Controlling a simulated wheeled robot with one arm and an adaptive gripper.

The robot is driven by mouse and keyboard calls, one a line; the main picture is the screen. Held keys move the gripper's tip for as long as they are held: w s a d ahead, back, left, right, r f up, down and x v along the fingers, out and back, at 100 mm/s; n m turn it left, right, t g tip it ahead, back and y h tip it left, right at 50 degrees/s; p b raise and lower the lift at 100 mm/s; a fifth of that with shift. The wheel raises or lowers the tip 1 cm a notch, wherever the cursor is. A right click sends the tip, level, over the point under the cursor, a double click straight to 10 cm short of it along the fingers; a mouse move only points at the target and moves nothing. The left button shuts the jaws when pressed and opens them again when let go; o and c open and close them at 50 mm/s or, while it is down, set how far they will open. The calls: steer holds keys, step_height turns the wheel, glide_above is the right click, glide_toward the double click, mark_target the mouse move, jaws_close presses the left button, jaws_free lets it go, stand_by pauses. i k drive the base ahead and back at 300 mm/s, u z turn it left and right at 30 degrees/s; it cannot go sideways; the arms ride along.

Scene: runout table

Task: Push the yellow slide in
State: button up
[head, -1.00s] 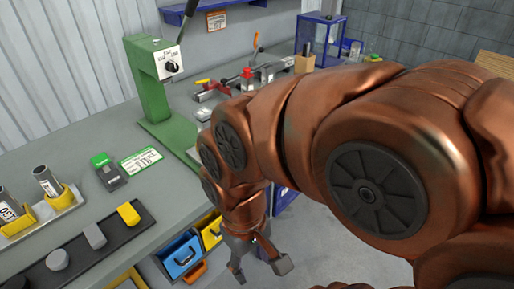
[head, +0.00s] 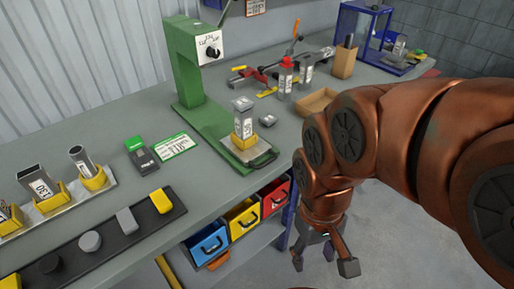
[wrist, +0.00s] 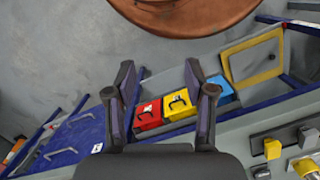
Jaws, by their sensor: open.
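A yellow drawer-like slide (head: 242,218) with a dark handle sits under the bench, between a blue drawer (head: 208,243) and a red drawer (head: 274,196). Its open top partly shows, so it appears to stick out somewhat. My gripper (head: 322,263) hangs to the right of the drawers, fingers pointing down, apart from them. In the wrist view my gripper (wrist: 160,66) is open and empty, and the yellow slide (wrist: 180,104) shows beyond and between its fingers, beside the red drawer (wrist: 148,115). How far the slide is out is hard to tell.
The bench top (head: 150,220) is above the drawers. It carries a green press (head: 195,85), a black tray (head: 110,245) of blocks and a wooden tray (head: 317,101). A blue bench leg (head: 290,215) stands near the red drawer. Floor (head: 390,230) right of my gripper looks clear.

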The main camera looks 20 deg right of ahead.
mark_target(247, 152)
steer(key=k, duration=0.5)
steer(key=u, duration=2)
steer(key=i, duration=1.2)
steer(key=z, duration=2.25)
